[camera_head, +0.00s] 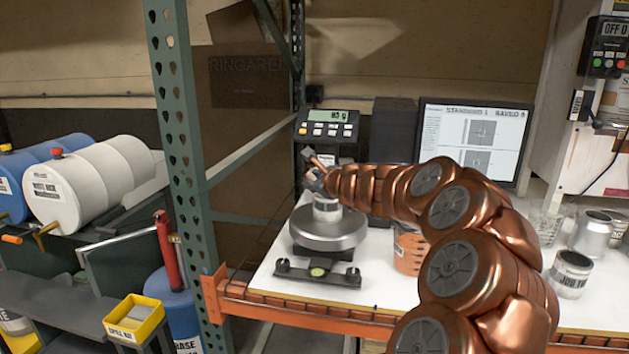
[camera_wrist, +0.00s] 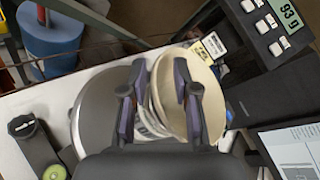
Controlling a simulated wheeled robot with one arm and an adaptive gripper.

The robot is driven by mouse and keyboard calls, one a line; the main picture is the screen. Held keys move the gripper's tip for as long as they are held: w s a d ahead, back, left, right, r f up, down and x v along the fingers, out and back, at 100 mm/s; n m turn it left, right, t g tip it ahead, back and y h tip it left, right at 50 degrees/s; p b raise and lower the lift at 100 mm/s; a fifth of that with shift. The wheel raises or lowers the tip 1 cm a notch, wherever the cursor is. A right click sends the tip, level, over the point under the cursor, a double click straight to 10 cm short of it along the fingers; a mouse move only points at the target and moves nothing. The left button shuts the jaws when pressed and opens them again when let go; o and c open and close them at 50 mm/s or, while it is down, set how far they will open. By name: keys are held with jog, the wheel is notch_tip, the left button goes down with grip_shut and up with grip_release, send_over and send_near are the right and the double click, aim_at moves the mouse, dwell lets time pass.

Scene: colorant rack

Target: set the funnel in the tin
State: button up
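My gripper (camera_wrist: 157,102) is at the scale, its two dark fingers apart with a clear gap between them. A round cream-white piece, apparently the funnel (camera_wrist: 204,75), lies behind and beside the right finger in the wrist view; I see no firm hold on it. A small pale labelled tin (camera_head: 326,212) stands on the scale's round metal plate (camera_head: 329,231), just below my gripper in the head view. The fingers partly hide the tin and the funnel, so I cannot tell whether the funnel's spout is inside the tin.
The scale display (camera_head: 328,116) reads 93 g. A monitor (camera_head: 474,135) stands behind my arm. Tins (camera_head: 571,275), a glass (camera_head: 545,226) and an orange labelled container (camera_head: 409,252) stand on the white bench. A green post (camera_head: 178,160) rises left of the bench.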

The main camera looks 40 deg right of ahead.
jog(key=shift+r+p, duration=0.4)
jog(key=shift+r, duration=0.1)
jog(key=shift+s+r, duration=0.15)
jog(key=shift+s, duration=0.2)
jog(key=v, duration=1.1)
jog(key=shift+s, duration=0.15)
jog(key=shift+a, duration=0.1)
